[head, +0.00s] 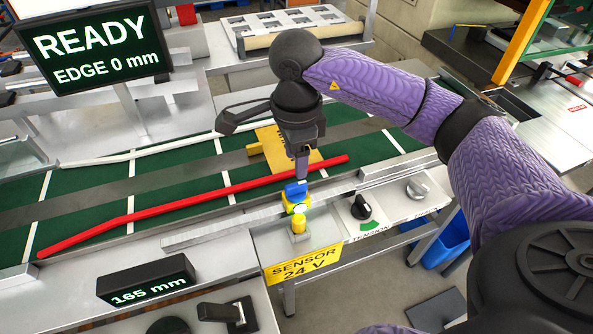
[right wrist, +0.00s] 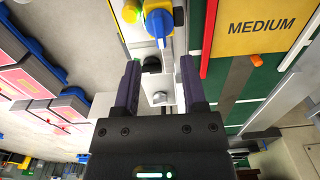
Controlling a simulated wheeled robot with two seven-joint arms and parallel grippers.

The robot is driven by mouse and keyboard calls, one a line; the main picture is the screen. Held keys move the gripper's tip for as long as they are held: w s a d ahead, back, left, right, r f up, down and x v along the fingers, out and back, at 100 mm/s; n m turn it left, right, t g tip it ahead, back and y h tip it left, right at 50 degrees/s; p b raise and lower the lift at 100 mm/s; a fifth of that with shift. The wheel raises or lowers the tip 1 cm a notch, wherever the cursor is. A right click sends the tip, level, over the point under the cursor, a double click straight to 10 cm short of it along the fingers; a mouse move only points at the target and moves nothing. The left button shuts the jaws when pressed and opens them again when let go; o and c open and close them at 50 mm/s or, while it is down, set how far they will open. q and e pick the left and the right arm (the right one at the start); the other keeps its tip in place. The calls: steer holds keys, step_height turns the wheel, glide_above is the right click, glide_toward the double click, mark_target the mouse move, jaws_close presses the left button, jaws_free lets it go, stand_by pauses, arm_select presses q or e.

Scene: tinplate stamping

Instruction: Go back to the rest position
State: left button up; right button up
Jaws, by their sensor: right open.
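My right arm comes in from the right in the head view, with its purple links bent over the line. Its gripper (head: 302,168) points down above the blue-topped yellow sensor (head: 296,198). In the right wrist view the two dark fingers (right wrist: 160,85) are apart with nothing held between them. A pale knob (right wrist: 161,91) shows in the gap, beyond the fingers. The sensor's blue part (right wrist: 157,20) is ahead of the fingertips, apart from them in that view. My left gripper is not in view.
A red rail (head: 200,195) and a white rail (head: 140,154) cross the green bed. A yellow plate (head: 300,142) lies under my right wrist. Control knobs (head: 361,207) stand right of the sensor. Displays read READY, EDGE 0 mm (head: 92,48) and 165 mm (head: 147,280).

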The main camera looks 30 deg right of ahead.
step_height(320, 180, up, 3)
steer(key=shift+r, duration=0.1)
stand_by(0.3)
